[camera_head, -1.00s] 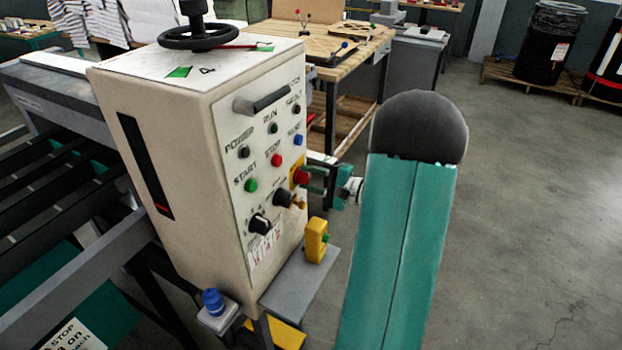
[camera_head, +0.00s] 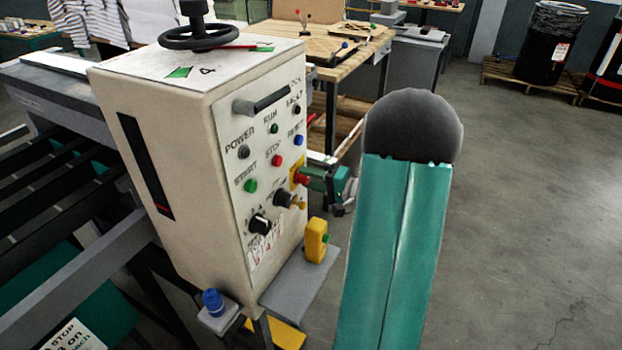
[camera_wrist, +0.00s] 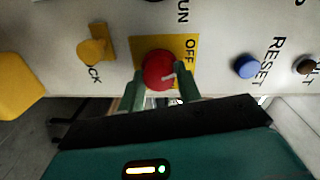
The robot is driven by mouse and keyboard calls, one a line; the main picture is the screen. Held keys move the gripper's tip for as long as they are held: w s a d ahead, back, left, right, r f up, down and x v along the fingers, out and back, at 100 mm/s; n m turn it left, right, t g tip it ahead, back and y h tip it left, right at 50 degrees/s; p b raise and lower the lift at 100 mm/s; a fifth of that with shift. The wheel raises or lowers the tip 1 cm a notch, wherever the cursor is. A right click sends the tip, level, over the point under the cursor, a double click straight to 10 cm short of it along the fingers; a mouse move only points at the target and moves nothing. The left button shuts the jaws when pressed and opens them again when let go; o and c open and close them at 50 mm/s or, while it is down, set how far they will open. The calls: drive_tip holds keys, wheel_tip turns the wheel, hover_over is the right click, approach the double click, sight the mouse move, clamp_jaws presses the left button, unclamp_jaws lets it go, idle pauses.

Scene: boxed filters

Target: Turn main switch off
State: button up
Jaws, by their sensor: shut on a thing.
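The main switch is a red knob (camera_wrist: 158,70) on a yellow plate (camera_wrist: 190,46) marked OFF, on the front of the cream control box (camera_head: 160,130). In the head view the red knob (camera_head: 297,178) sits at the panel's right edge, partly hidden by my gripper. My gripper (camera_wrist: 160,88) is shut on the red knob, one finger on each side of it. A pale mark on the knob points toward the OFF side. In the head view my gripper (camera_head: 314,178) reaches the knob from the right.
A blue RESET button (camera_wrist: 246,66) and a yellow lock tab (camera_wrist: 92,50) flank the switch. A yellow padlock-like block (camera_head: 316,240) stands on a grey shelf (camera_head: 290,280) below. Open floor lies right of my arm.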

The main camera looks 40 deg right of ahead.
drive_tip(key=o, duration=1)
drive_tip(key=v, duration=1.3)
drive_tip(key=shift+s, duration=0.4)
drive_tip(key=shift+r, duration=0.1)
